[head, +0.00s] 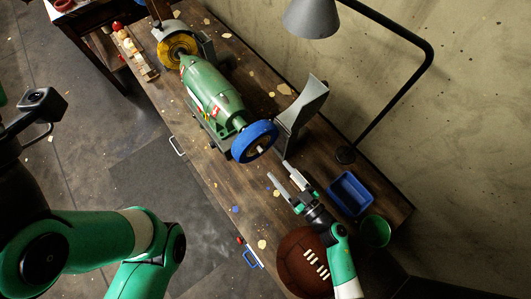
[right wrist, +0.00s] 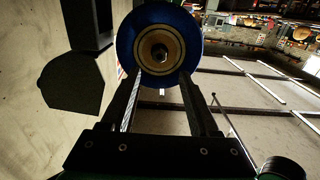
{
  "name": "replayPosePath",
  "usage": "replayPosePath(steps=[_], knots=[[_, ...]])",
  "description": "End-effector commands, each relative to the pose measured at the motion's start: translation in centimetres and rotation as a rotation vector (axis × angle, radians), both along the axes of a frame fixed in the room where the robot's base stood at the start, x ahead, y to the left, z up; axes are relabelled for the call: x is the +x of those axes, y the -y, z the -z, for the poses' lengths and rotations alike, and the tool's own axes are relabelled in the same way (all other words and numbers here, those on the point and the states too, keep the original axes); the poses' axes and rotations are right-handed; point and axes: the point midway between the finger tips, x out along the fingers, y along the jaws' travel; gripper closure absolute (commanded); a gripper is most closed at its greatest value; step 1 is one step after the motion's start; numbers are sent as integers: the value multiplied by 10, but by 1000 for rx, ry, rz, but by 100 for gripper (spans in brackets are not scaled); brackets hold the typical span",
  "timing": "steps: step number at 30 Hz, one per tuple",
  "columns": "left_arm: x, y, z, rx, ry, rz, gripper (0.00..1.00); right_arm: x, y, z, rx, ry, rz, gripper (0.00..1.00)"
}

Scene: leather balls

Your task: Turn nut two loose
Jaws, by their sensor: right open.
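A green bench grinder (head: 213,92) stands on the wooden bench, with a blue wheel (head: 246,146) at its near end and a yellow wheel (head: 177,48) at its far end. In the right wrist view, a nut (right wrist: 160,53) sits at the centre of the blue wheel (right wrist: 128,38); no mark shows whether it is nut two. My right gripper (head: 279,171) is open and empty, a little in front of the blue wheel. In the right wrist view, its fingers (right wrist: 160,84) point at the wheel, apart, below the nut. My left gripper's fingers are not visible.
A grey flared guard (head: 300,108) rises beside the blue wheel. A blue bin (head: 350,193), a green cup (head: 376,230) and a brown leather ball (head: 300,262) lie near my right arm. A lamp (head: 313,18) stands behind. Scraps dot the bench.

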Motion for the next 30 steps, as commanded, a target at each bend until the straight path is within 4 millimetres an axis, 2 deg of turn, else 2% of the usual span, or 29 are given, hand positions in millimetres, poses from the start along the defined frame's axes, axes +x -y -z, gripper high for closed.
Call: replayPosePath(steps=[1,6,10,14,21,23,30], knots=[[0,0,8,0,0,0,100,11,-8,3,0,4,-4,38],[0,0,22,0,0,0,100,42,-30,3,1,4,-3,38],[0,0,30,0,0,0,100,59,-42,3,1,3,0,38],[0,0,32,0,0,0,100,67,-48,1,0,2,0,38],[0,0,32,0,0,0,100,68,-48,0,0,1,1,38],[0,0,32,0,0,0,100,68,-48,0,0,1,1,46],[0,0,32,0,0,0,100,68,-48,0,0,1,1,89]])
